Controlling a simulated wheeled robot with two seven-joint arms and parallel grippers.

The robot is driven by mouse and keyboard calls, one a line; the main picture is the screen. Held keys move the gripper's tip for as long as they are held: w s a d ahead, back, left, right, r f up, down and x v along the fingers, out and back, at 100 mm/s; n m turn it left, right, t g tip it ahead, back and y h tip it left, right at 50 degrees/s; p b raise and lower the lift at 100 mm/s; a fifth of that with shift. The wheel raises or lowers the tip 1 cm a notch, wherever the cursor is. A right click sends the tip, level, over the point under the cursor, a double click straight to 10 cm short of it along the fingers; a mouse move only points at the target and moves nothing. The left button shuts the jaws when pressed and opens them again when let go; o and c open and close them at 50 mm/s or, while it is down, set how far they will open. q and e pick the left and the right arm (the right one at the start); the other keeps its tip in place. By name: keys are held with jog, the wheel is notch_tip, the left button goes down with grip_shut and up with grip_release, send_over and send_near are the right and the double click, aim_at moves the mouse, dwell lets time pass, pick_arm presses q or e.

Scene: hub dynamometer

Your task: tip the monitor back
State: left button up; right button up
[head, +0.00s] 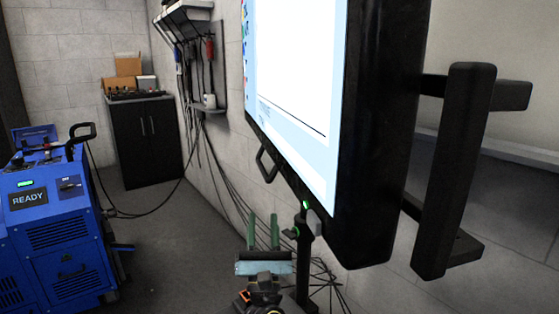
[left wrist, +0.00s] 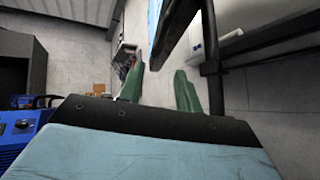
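The monitor (head: 375,130) is a large, thick black-cased screen, lit white and pale blue, filling the upper middle and right of the head view. Its top is cut off. A small black handle (head: 266,165) juts from its lower left edge, and a large black bar handle (head: 465,165) stands at its right side. My left gripper (head: 263,226) is below the monitor, its two green fingers pointing up and apart, with nothing seen between them. In the left wrist view the fingers (left wrist: 158,80) are also spread, with a black monitor part (left wrist: 178,32) above them. My right gripper is out of view.
A black stand post (head: 304,255) rises beside my left gripper under the monitor. Loose cables (head: 230,190) hang along the wall. A blue machine (head: 60,230) reading READY stands at left, and a black cabinet (head: 145,142) at the back. The floor between them is mostly clear.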

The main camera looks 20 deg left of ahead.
aim_at(263, 167)
pick_arm(q)
jog(key=b+x, duration=0.1)
jog(key=x, duration=1.1)
jog(key=shift+r, duration=0.15)
jog(key=shift+w+a+r, duration=0.25)
jog(key=shift+w+r, duration=0.2)
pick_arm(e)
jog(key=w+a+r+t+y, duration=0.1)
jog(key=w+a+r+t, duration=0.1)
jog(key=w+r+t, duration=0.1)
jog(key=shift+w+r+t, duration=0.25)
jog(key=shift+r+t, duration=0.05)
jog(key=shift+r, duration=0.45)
pick_arm(q)
jog(key=shift+c, duration=0.2)
grip_shut()
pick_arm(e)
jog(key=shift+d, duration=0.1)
